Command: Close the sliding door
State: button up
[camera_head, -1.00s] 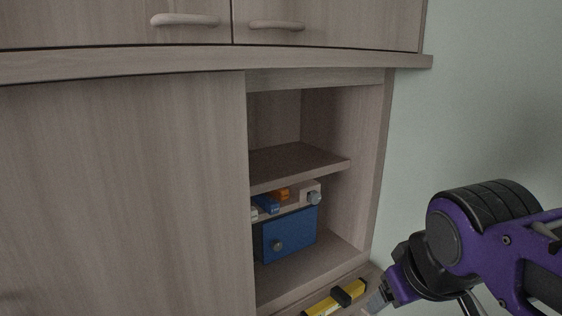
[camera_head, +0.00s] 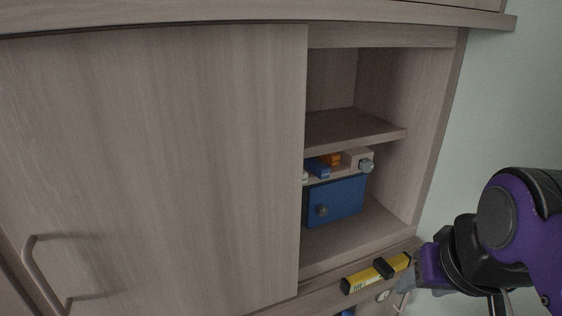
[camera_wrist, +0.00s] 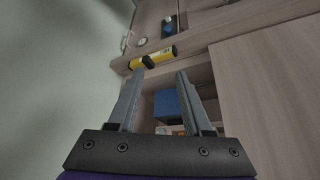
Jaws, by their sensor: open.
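The wooden sliding door (camera_head: 160,150) fills the left of the head view, with a bar handle (camera_head: 38,270) at its lower left. To its right the cabinet is open, showing a shelf (camera_head: 350,130) and a blue box (camera_head: 337,200) inside. My gripper, at the lower right of the head view, is in front of the cabinet's right side, apart from the door's handle; its fingers are hard to make out there. In the wrist view my gripper (camera_wrist: 160,76) is open and empty, with the blue box (camera_wrist: 167,105) beyond its fingers and a wooden panel (camera_wrist: 270,90), likely the door, at right.
A yellow-and-black tool, like a spirit level (camera_head: 376,272), lies on the ledge below the opening near my gripper. Small toy-like blocks (camera_head: 330,160) sit above the blue box. A pale wall (camera_head: 500,110) bounds the right side.

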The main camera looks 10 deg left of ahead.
aim_at(149, 171)
jog(key=u, duration=1.25)
jog(key=j+u, duration=0.25)
jog(key=k+j, duration=0.05)
